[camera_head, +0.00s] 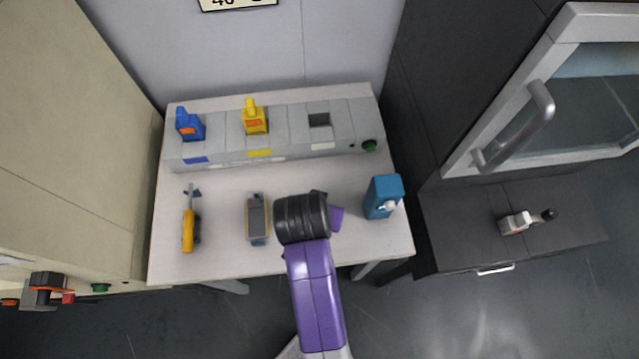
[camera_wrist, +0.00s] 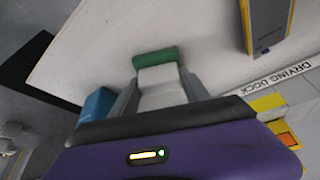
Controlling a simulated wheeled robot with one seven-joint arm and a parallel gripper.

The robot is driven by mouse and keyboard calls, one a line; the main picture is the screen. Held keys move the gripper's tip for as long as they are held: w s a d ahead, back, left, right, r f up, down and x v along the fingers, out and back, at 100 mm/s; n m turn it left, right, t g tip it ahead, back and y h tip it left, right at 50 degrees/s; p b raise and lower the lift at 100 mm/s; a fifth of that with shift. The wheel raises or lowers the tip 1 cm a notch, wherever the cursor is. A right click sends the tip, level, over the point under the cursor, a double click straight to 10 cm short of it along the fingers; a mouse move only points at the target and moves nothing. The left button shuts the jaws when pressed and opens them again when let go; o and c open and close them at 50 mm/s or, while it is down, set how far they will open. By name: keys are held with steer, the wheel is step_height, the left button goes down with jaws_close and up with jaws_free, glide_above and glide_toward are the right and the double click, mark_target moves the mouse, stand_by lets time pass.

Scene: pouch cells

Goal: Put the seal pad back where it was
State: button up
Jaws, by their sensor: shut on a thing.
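The seal pad, as I take it, is a pale grey piece with a green end (camera_wrist: 158,58). It is between the two fingers of my gripper (camera_wrist: 160,90) in the wrist view, and the gripper is shut on it over the pale table. In the head view my gripper (camera_head: 336,218) is mostly hidden by my wrist, and the held piece is hidden. The drying dock (camera_head: 287,130) stands along the table's back. A blue unit (camera_head: 189,126) and a yellow unit (camera_head: 255,121) sit in it. Its right slot (camera_head: 319,121), with a white label, is empty.
A grey meter (camera_head: 257,218) and an orange-handled tool (camera_head: 188,230) lie left of my arm. A blue bottle-like box (camera_head: 383,197) stands to its right. A white tool with a dark knob (camera_head: 518,222) lies on the dark cabinet. The strip before the dock is clear.

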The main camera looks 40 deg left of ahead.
steer(key=o, duration=1.2)
steer(key=v, duration=1.2)
steer(key=w+d+f+t, duration=0.1)
steer(key=w+d+f, duration=0.15)
steer(key=d, duration=0.25)
steer(key=w+d+f+t, duration=0.1)
steer(key=w+d+f, duration=0.15)
steer(key=d, duration=0.35)
steer(key=s+d+f+m+t+y, duration=0.1)
steer(key=s+d, duration=0.1)
steer(key=d, duration=0.4)
steer(key=s+d+f+t, duration=0.1)
steer(key=d+f+t, duration=0.1)
steer(key=d, duration=0.5)
steer(key=s+d+r+m+t+h, duration=0.3)
steer(key=s+d+r+t, duration=0.3)
steer(key=s+d+r, duration=0.7)
step_height(320, 180, up, 3)
steer(key=shift+s+r+m, duration=0.1)
steer(key=shift+s+m, duration=0.6)
steer(key=shift+s, duration=0.15)
